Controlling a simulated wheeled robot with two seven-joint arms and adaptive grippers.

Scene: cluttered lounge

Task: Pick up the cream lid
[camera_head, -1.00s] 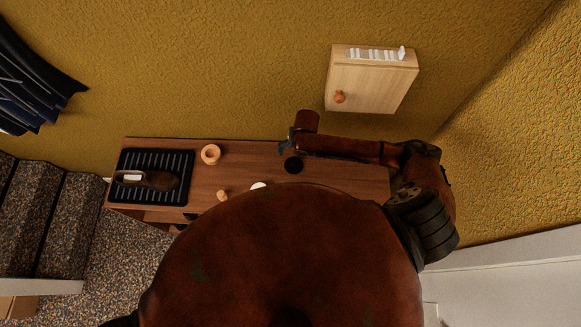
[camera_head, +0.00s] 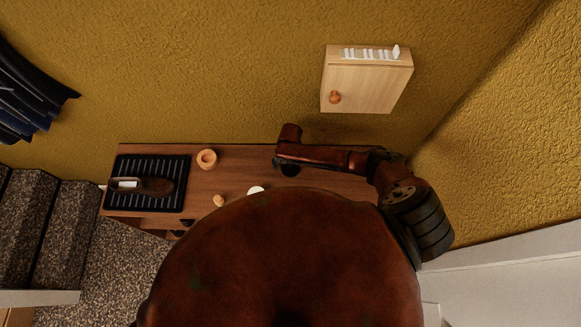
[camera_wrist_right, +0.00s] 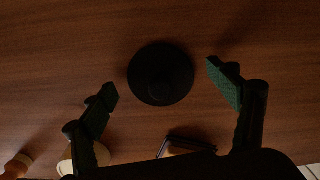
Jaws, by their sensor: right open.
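A small cream-white round piece, which looks like the cream lid (camera_head: 256,190), lies on the wooden table, partly hidden by my body. In the right wrist view a cream round edge (camera_wrist_right: 66,165) shows at the lower left, partly behind a finger; it seems to be the same piece. My right gripper (camera_head: 279,163) is over the table, up and right of the lid. In the wrist view the right gripper (camera_wrist_right: 162,84) is open and empty, its fingers apart on either side of a black round object (camera_wrist_right: 160,75). My left gripper is not in view.
The wooden table (camera_head: 225,178) also holds a black ribbed tray (camera_head: 172,164) with a brown shoe (camera_head: 156,186), an orange-tan ring-shaped bowl (camera_head: 207,159) and a small wooden knob-like piece (camera_head: 219,200). A wall cabinet (camera_head: 366,85) hangs above, at the right.

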